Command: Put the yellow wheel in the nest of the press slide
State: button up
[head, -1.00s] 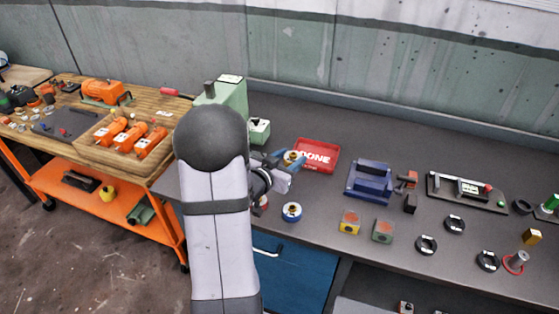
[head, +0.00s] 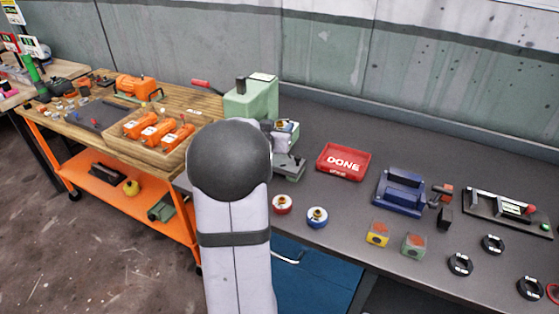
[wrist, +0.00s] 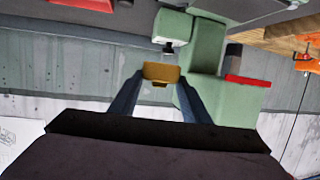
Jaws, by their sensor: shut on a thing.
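The yellow wheel (wrist: 160,72) is between the tips of my gripper (wrist: 159,84) in the wrist view, gripped by both dark blue fingers. In the head view a small yellow patch, seemingly the wheel (head: 281,124), shows in front of the green press (head: 250,100). The press also fills the upper middle of the wrist view (wrist: 205,45), beyond the wheel. A gap between the wheel and the press cannot be judged. My arm covers much of the press's front in the head view. I cannot make out the slide's nest.
A red tray (head: 343,162) marked DONE lies to the right of the press. A red-rimmed wheel (head: 281,204) and a blue-rimmed wheel (head: 317,217) lie on the grey bench in front. A blue fixture (head: 400,190) stands farther right. A red press handle (wrist: 248,80) sticks out.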

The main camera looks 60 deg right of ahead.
aim_at(277, 164)
jog(key=shift+f, duration=5.05)
jog(key=shift+c, duration=0.2)
jog(key=shift+f, duration=0.15)
jog(key=o, duration=1.4)
jog(key=shift+f, duration=0.1)
jog(key=shift+c, duration=0.2)
jog(key=shift+r, duration=0.25)
jog(key=shift+a, duration=0.3)
jog(key=b+v, duration=0.1)
jog(key=v, duration=1)
jog(key=shift+s+a, duration=0.15)
jog(key=shift+a, duration=0.05)
